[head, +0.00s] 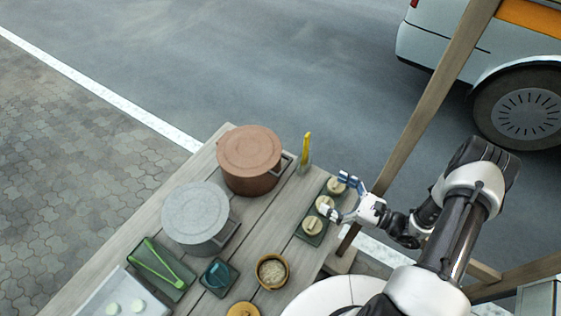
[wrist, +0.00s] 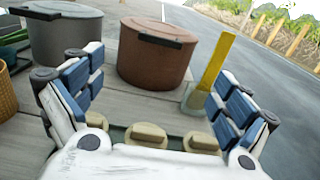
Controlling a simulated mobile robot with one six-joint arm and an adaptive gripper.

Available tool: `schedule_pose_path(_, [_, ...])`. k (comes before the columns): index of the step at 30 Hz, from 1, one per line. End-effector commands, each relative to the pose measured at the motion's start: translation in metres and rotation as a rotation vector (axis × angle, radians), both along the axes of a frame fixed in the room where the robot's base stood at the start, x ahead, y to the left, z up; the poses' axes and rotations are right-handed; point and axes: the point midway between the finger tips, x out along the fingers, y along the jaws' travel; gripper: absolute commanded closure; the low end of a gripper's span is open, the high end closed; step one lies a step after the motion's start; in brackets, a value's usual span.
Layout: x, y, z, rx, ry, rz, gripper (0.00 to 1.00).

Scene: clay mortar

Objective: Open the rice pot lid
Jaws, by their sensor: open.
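Two lidded pots stand on the wooden table. The reddish-brown pot (head: 250,175) is at the far end, with its lid (head: 250,148) on. The grey pot (head: 195,230) is nearer, also with its lid (head: 196,210) on. I cannot tell which one holds rice. My gripper (head: 334,193) is open and empty at the table's right edge, over a green tray of round tan pieces. In the wrist view, the brown pot (wrist: 150,65) is ahead between the open fingers (wrist: 150,90), its dark lid handle visible. The grey pot (wrist: 65,40) is behind the left finger.
The green tray (head: 302,234) sits below my gripper. A yellow upright item in a small holder (head: 304,160) stands right of the brown pot. A basket bowl (head: 272,270), green tongs (head: 160,262), a dark dish (head: 217,277) and a white tray (head: 95,298) occupy the near side. A wooden post (head: 425,110) rises beyond my gripper.

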Motion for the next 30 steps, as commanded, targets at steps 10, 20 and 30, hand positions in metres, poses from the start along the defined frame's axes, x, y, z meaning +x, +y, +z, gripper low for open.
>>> schedule_pose_path(10, [0.024,0.040,-0.004,0.008,0.005,-0.006,0.05])
schedule_pose_path(20, [0.064,0.101,-0.004,0.007,0.004,-0.004,0.05])
schedule_pose_path(30, [0.092,0.140,-0.004,0.007,0.005,-0.010,0.05])
